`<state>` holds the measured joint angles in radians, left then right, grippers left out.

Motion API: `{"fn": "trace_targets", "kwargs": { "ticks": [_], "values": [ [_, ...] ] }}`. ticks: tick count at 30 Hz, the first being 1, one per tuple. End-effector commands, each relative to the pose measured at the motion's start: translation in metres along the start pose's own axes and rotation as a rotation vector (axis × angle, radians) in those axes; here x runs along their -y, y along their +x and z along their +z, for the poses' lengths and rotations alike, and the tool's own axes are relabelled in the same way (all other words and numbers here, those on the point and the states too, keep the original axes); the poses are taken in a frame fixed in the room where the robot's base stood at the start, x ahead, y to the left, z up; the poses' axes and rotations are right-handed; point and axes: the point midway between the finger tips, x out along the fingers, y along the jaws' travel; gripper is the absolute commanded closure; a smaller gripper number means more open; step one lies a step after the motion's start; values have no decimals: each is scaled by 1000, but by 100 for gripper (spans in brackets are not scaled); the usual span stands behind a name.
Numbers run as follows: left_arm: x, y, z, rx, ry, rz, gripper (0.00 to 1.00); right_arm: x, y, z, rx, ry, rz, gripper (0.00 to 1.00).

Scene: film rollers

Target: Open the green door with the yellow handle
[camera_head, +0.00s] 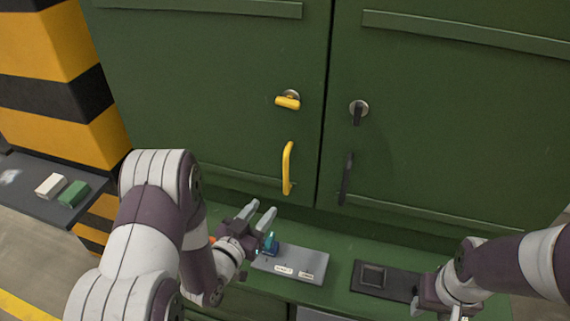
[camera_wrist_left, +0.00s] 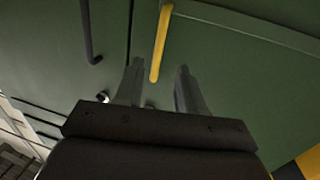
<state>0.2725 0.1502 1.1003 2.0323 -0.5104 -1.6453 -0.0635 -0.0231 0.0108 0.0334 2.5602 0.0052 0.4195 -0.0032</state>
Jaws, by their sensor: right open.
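The left green door (camera_head: 215,80) is closed. It has a yellow vertical handle (camera_head: 288,168) and, above it, a yellow turn-latch (camera_head: 288,102) lying roughly horizontal. My left gripper (camera_head: 262,207) is open and empty, just below and left of the handle's lower end. In the left wrist view, the yellow handle (camera_wrist_left: 162,40) lies ahead and reaches into the gap between the open fingertips (camera_wrist_left: 160,67). I cannot tell how deep the gap to it is. My right gripper (camera_head: 435,298) is low at the right, partly cut off, over the bench.
The right green door (camera_head: 450,120) has a black latch (camera_head: 357,112) and a black handle (camera_head: 346,178). A grey labelled plate (camera_head: 295,264) and a dark tray (camera_head: 385,266) lie on the green ledge below. A striped pillar (camera_head: 60,50) and side shelf (camera_head: 35,175) stand left.

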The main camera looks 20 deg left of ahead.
Motion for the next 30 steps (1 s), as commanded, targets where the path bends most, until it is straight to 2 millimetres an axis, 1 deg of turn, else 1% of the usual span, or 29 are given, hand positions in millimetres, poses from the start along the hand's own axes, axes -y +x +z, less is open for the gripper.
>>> {"fn": "trace_targets", "kwargs": {
  "ticks": [2,5,12,15,18,23,30],
  "values": [
    [0,3,-10,-43,2,0,61,0,-2,0,0,0,0,57],
    [0,17,-14,-54,5,1,61,0,-7,-1,0,0,0,57],
    [0,79,-19,-52,4,0,61,0,-27,-3,-1,0,0,57],
    [0,99,-18,-51,4,-2,61,0,-32,-4,0,0,0,57],
    [0,113,-18,-50,4,-2,61,0,-35,-4,0,0,0,57],
    [1,125,-18,-50,4,-4,61,0,-37,-4,0,0,0,57],
    [1,126,-16,-49,3,-4,61,0,-37,-4,0,0,0,57]
  ]
}}
